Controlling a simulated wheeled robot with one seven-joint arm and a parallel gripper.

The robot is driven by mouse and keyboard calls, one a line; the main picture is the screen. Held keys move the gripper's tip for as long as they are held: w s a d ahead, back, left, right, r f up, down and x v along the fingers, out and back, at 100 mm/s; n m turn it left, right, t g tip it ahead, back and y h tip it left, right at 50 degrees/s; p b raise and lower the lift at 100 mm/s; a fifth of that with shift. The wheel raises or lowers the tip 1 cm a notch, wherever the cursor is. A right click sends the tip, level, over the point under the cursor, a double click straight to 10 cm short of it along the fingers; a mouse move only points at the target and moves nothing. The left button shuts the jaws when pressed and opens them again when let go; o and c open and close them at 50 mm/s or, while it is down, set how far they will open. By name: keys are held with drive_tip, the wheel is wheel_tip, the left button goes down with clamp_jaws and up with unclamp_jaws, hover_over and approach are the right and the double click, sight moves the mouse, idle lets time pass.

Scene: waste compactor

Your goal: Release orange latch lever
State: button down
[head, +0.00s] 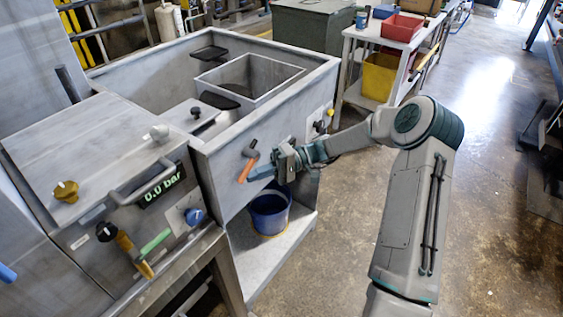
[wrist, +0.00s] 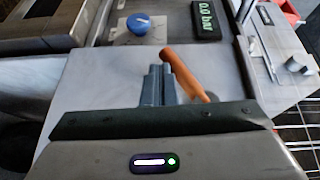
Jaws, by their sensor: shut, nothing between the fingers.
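The orange latch lever (head: 247,170) hangs from a dark pivot on the front panel of the grey compactor box, tilted down to the left. It also shows in the wrist view (wrist: 187,72), slanting from upper left to lower right, its lower end hidden behind my gripper body. My gripper (head: 260,173) is shut and empty, with its fingertips close beside the lever. In the wrist view the closed fingers (wrist: 158,84) stand just left of the lever. I cannot tell whether they touch it.
A control panel with a display (head: 163,185) reading 0.0 bar and a blue knob (head: 194,216) is at the left. A blue bucket (head: 270,214) stands on the shelf below. A cart with a red bin (head: 401,28) is behind.

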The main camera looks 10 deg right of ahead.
drive_tip(key=shift+s+a+r+m+g+y, duration=0.15)
drive_tip(key=shift+s+a+r+m+y, duration=0.1)
drive_tip(key=shift+m+y, duration=0.55)
drive_tip(key=shift+s+a+r+m+g+y, duration=0.15)
drive_tip(key=shift+s+r+m+y, duration=0.2)
drive_tip(key=shift+y, duration=0.7)
drive_tip(key=shift+s+a+r+m+g+y, duration=0.1)
drive_tip(key=shift+a+r+m+y, duration=0.1)
drive_tip(key=shift+m+y, duration=0.6)
drive_tip(key=w+d+f+b, duration=0.2)
drive_tip(key=d+f+b, duration=0.2)
drive_tip(key=d+f, duration=0.4)
drive_tip(key=shift+d+b, duration=0.35)
drive_tip(key=shift+d, duration=0.35)
